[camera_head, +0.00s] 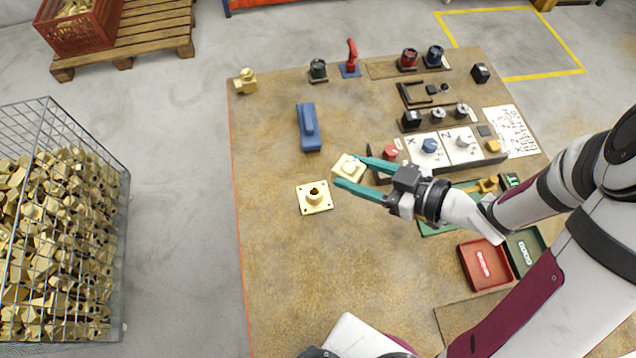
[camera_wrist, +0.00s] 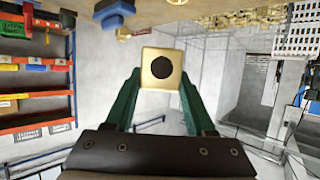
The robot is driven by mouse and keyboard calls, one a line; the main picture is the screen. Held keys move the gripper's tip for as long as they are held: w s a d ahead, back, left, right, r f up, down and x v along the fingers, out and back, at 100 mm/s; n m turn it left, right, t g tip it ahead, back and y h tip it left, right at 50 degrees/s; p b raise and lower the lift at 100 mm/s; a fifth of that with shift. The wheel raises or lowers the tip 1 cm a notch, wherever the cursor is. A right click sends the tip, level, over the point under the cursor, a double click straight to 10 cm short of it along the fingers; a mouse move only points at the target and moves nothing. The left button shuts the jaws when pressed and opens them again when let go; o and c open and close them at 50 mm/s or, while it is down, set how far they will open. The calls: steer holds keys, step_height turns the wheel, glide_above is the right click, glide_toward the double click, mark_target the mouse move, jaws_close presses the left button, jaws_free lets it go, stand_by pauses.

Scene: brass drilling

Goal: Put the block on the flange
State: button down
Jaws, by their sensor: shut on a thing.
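The brass block (camera_head: 347,168) is held in my gripper (camera_head: 350,174), whose green fingers are shut on its two sides. In the wrist view the block (camera_wrist: 160,70) shows a square face with a dark round hole, between the fingers of my gripper (camera_wrist: 160,84). The flange (camera_head: 314,197) is a pale brass square plate with corner holes and a raised hollow boss, lying on the brown table. In the head view the block appears just up and right of the flange, apart from it. Its exact height above the table is hard to tell.
A blue object (camera_head: 309,127) lies behind the flange. A control panel (camera_head: 430,150) with knobs is to the right. Red (camera_head: 484,264) and green (camera_head: 526,250) trays sit at the lower right. The table's (camera_head: 275,250) left and front areas are clear. A wire bin (camera_head: 112,240) of brass parts stands left.

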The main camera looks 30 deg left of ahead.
steer(key=a+f, duration=0.2)
steer(key=s+a+f, duration=0.1)
steer(key=a+f, duration=0.1)
steer(key=f, duration=0.1)
steer(key=s+a+f, duration=0.1)
steer(key=a+f, duration=0.1)
steer(key=shift+a+f, duration=0.1)
steer(key=shift+f, duration=0.4)
steer(key=shift+f, duration=0.1)
steer(key=shift+f, duration=0.35)
steer(key=shift+c, duration=1.2)
jaws_free()
